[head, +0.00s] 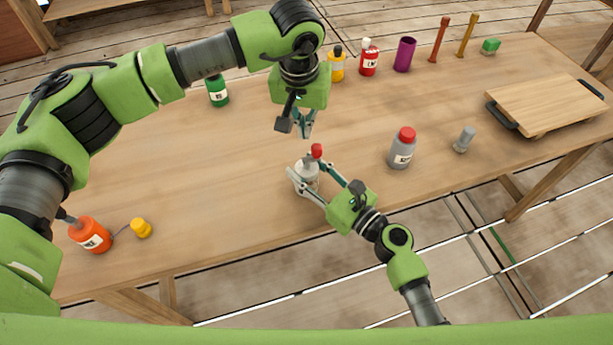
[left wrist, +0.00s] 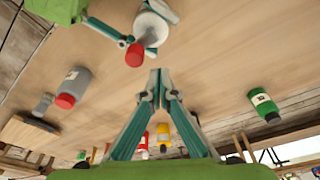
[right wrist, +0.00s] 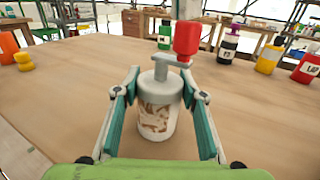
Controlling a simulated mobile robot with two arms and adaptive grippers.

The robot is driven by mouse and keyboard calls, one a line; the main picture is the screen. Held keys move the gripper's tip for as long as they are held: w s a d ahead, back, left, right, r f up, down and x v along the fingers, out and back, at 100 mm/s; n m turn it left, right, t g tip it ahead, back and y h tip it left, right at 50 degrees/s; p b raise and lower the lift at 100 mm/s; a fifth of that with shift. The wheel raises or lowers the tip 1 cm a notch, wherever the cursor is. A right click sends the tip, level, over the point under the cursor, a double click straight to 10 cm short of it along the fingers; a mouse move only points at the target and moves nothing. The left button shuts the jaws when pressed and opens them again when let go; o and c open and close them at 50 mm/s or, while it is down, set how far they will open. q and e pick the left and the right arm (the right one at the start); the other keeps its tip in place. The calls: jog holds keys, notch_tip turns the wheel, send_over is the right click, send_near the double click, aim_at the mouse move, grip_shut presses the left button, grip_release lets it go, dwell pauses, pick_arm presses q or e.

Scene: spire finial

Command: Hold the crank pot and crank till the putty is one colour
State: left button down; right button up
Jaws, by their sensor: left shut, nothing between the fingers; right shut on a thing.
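The crank pot (head: 308,172) stands upright near the table's front middle. It is a pale pot with a grey lid, a grey crank arm and a red knob (right wrist: 187,38). In the right wrist view its clear wall shows putty (right wrist: 154,118) in white and brown streaks. My right gripper (head: 312,180) is shut around the pot's body, one finger on each side. My left gripper (head: 303,125) is above and behind the pot, shut and empty, its fingertips (left wrist: 157,72) together and apart from the red knob, which also shows in the left wrist view (left wrist: 139,54).
A grey bottle with a red cap (head: 402,150) and a small grey piece (head: 464,140) stand right of the pot. An orange bottle (head: 90,235) and yellow piece (head: 141,228) are at left. Several bottles line the back. A board (head: 545,105) lies at right. The left middle is clear.

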aim_at(315, 143)
pick_arm(q)
jog(key=shift+f, duration=0.1)
dwell(0.3)
jog(key=shift+f, duration=1.45)
jog(key=shift+s, duration=0.1)
jog(key=shift+s+d, duration=0.25)
jog(key=shift+d, duration=0.15)
jog(key=shift+d, duration=0.15)
jog(key=shift+s+d, duration=0.15)
jog(key=shift+d, duration=0.15)
jog(key=shift+s+d, duration=0.25)
jog(key=shift+d, duration=0.05)
dwell(0.6)
